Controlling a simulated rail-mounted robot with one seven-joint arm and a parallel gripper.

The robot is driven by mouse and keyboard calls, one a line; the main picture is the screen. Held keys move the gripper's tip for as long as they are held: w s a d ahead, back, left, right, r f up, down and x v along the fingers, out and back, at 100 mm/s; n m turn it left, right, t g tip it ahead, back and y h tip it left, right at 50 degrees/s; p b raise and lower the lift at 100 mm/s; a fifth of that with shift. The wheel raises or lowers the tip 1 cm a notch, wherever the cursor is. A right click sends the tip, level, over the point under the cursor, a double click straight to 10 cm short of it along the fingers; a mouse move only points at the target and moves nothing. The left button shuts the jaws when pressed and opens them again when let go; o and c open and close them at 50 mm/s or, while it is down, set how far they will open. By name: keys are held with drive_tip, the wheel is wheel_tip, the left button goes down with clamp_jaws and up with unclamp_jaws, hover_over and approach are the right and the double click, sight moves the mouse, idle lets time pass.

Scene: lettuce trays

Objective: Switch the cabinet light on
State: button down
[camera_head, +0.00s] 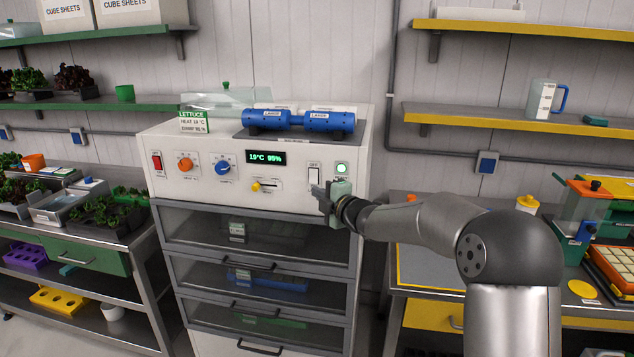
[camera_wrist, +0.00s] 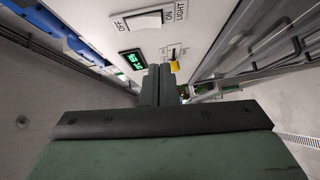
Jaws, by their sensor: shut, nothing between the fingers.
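The white cabinet (camera_head: 225,170) has a sloped control panel with a white rocker light switch (camera_head: 314,176) at its right. The switch also shows in the wrist view (camera_wrist: 145,20), with OFF at one end and ON and LIGHT at the other. Which end is pressed I cannot tell. A round green indicator (camera_head: 342,168) glows beside it. My gripper (camera_head: 320,192) is shut and empty, just below and in front of the switch. The shut fingers show in the wrist view (camera_wrist: 158,82), apart from the switch there. Contact in the head view is unclear.
The panel also has a red switch (camera_head: 157,163), an orange knob (camera_head: 185,165), a blue knob (camera_head: 222,167), a display (camera_head: 265,158) and a yellow slider (camera_head: 257,186). Blue cylinders (camera_head: 300,120) lie on top. Dark-windowed drawers (camera_head: 255,230) with handles sit below.

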sight(309, 182)
drive_tip(key=w+p, duration=0.1)
drive_tip(key=w, duration=0.1)
drive_tip(key=w+p, duration=0.1)
drive_tip(key=w, duration=0.1)
drive_tip(key=w+a+p, duration=0.1)
drive_tip(key=w, duration=0.1)
drive_tip(key=shift+w+a+f, duration=0.1)
drive_tip(key=shift+f, duration=0.25)
drive_tip(key=shift+f, duration=0.1)
